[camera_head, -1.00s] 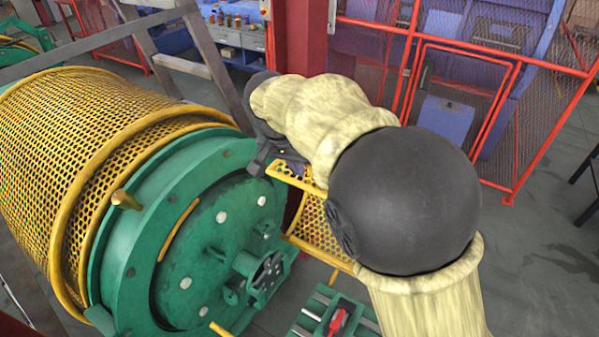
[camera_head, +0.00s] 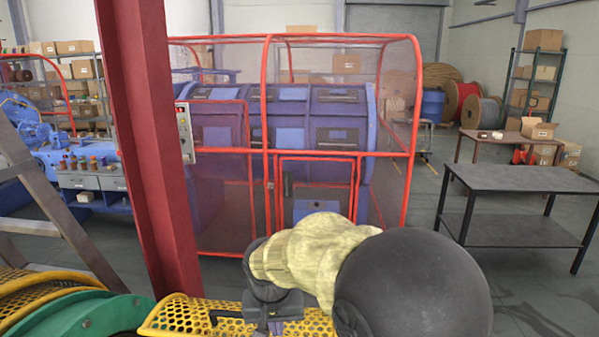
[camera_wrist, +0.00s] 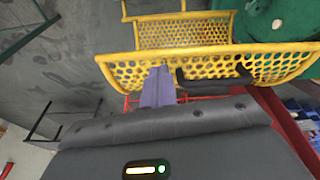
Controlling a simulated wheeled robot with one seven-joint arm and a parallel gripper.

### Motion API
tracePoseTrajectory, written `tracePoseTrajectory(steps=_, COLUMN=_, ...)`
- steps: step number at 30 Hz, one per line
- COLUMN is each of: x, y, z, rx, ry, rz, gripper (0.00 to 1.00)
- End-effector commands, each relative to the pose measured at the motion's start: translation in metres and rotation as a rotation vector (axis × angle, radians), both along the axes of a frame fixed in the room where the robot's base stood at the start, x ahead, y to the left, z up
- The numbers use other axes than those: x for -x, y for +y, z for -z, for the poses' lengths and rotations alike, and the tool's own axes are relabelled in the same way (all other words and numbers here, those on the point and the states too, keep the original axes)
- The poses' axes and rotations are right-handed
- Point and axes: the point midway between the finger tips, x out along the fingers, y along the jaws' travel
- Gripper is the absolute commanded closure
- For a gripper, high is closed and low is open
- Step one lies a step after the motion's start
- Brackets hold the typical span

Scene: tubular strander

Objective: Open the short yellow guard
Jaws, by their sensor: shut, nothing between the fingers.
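The short yellow guard (camera_head: 188,315) is a perforated yellow panel with a tubular rim, at the bottom of the head view beside the green drum end (camera_head: 85,318). In the wrist view the guard (camera_wrist: 190,33) spans the upper part. Its black handle (camera_wrist: 215,84) runs along the near rim. My gripper (camera_wrist: 158,85) is shut and empty, with its fingers at the near rim, left of the handle in that view. Whether they touch the rim is unclear. In the head view my gripper (camera_head: 272,322) overlaps the guard and hides part of it.
A longer yellow mesh guard (camera_head: 35,290) lies at the lower left. A red post (camera_head: 155,150) stands close to the left of my arm. A red mesh cage (camera_head: 300,150) surrounds a blue machine behind. A dark table (camera_head: 525,180) stands at right, with open floor between.

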Motion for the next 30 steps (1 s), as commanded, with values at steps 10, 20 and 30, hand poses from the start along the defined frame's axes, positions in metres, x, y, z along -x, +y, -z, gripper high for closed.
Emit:
tracePoseTrajectory(steps=10, x=0.051, y=-0.136, z=0.035, rx=-0.042, ry=0.005, rz=0.042, gripper=1.00)
tracePoseTrajectory(steps=20, x=0.114, y=-0.200, z=0.058, rx=-0.039, ry=-0.021, rz=0.065, gripper=1.00)
tracePoseTrajectory(steps=30, x=0.116, y=-0.202, z=0.059, rx=-0.038, ry=-0.022, rz=0.064, gripper=0.86)
